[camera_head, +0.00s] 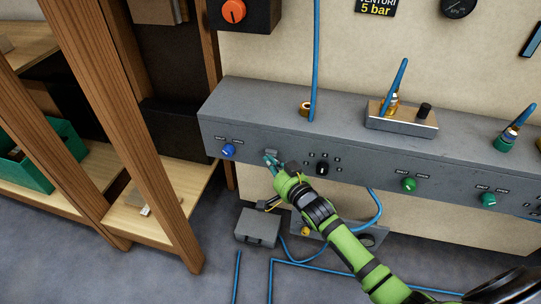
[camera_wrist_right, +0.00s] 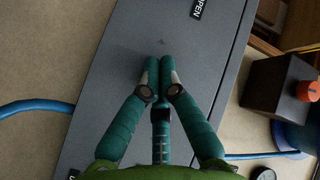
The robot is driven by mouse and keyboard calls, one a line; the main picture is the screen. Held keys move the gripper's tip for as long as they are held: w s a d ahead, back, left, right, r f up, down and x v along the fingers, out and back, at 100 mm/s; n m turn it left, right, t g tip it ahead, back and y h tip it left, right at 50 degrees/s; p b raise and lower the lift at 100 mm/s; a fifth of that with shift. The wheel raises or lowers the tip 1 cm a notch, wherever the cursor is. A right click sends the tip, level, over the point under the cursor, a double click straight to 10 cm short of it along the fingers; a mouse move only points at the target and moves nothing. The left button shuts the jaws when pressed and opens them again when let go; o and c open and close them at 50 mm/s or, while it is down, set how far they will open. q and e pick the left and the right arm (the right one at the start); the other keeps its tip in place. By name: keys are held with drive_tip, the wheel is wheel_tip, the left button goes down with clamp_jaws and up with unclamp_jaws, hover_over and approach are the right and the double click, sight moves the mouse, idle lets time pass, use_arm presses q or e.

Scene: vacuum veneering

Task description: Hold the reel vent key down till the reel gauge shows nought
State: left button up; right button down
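My right gripper (camera_head: 270,160) reaches up from below to the front face of the long grey console (camera_head: 240,107). Its teal fingers (camera_wrist_right: 158,80) are pressed together, with nothing visible between them, and their tips are at or very close to the console face. A small grey piece (camera_head: 271,153) shows at the fingertips in the head view; it may be the vent key, but its label is hidden or too small to read. A round dark gauge (camera_head: 458,7) hangs on the wall at top right; its reading is illegible, and I cannot tell whether it is the reel gauge. My left gripper is out of view.
On the console face are a blue knob (camera_head: 229,150), a black selector (camera_head: 322,168) and green knobs (camera_head: 409,185). Blue hoses (camera_head: 315,60) rise above it. A grey box (camera_head: 258,228) stands on the floor. Wooden shelving (camera_head: 95,130) closes off the left side.

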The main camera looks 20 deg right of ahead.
drive_tip(key=shift+s+a+p, duration=0.4)
drive_tip(key=shift+s+p, duration=0.05)
drive_tip(key=shift+s, duration=0.2)
drive_tip(key=s+a+p, duration=0.1)
drive_tip(key=s+a, duration=0.1)
drive_tip(key=s+p, duration=0.1)
drive_tip(key=s, duration=0.1)
drive_tip(key=shift+s+a+p, duration=0.1)
drive_tip(key=shift+a+p, duration=0.2)
drive_tip(key=shift+a, duration=0.1)
